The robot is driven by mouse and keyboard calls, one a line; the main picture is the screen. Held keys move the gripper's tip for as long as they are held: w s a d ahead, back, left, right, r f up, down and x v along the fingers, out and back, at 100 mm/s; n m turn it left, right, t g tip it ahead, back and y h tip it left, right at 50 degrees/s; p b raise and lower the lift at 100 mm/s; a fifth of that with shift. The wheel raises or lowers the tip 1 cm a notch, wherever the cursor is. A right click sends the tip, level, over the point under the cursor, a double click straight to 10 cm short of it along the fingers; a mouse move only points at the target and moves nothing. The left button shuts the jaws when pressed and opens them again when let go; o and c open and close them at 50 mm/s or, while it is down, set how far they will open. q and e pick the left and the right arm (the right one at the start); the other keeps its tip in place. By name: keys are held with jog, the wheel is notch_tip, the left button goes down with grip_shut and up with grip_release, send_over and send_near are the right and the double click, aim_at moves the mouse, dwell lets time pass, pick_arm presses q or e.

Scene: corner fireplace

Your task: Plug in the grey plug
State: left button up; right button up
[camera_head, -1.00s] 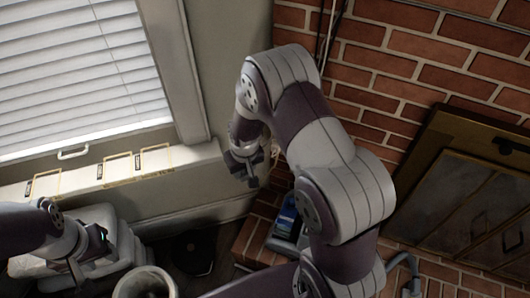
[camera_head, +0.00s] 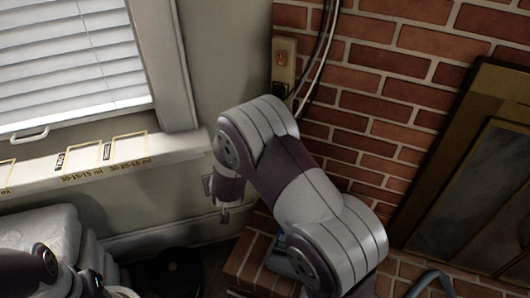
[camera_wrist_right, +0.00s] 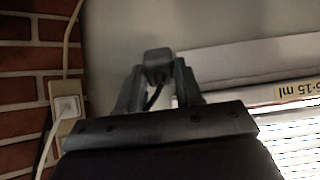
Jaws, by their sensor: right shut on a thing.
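A small grey plug (camera_wrist_right: 157,62) sits between the fingertips of my right gripper (camera_wrist_right: 157,76) in the right wrist view, with a dark cord hanging below it. My right gripper (camera_head: 222,212) is shut on it. In the head view the gripper hangs below its arm, low and left of the outlet, and the plug is not clear. A beige outlet (camera_head: 284,66) is on the brick wall at the upper middle. It also shows in the right wrist view (camera_wrist_right: 67,127), left of the gripper, with a white plug (camera_wrist_right: 66,106) on it. My left gripper is mostly cut off at the bottom left.
Cables (camera_head: 318,62) run down the brick wall (camera_head: 400,75) beside the outlet. A windowsill (camera_head: 105,165) with yellow-framed labels is at left. A framed fireplace panel (camera_head: 470,190) is at right, and a blue-labelled item (camera_head: 280,262) lies below my right arm.

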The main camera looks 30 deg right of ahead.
jog(key=shift+m+t+h, duration=0.6)
jog(key=shift+t, duration=0.1)
jog(key=w+d+f+b, duration=0.1)
jog(key=b, duration=0.1)
jog(key=w+d+f+b, duration=0.1)
jog(key=b, duration=0.1)
jog(key=shift+w+f, duration=0.35)
jog(key=shift+w, duration=0.05)
pick_arm(q)
notch_tip(320, 180, down, 11)
jog(key=b, duration=0.4)
jog(key=shift+r+b, duration=0.15)
jog(key=shift+b, duration=0.25)
pick_arm(e)
jog(key=s+d+r+m+t+h, duration=0.1)
jog(key=s+d+r+m+h, duration=0.2)
jog(key=d+r+m+h, duration=0.3)
jog(key=d+r+h, duration=0.5)
jog(key=d+r, duration=0.1)
jog(key=shift+m+h, duration=0.4)
jog(key=shift+s+d, duration=0.1)
jog(key=shift+s, duration=0.05)
pick_arm(q)
jog(key=shift+f+b, duration=0.5)
pick_arm(e)
jog(key=x, duration=0.5)
jog(key=shift+w+d+f, duration=0.3)
jog(key=shift+w, duration=0.05)
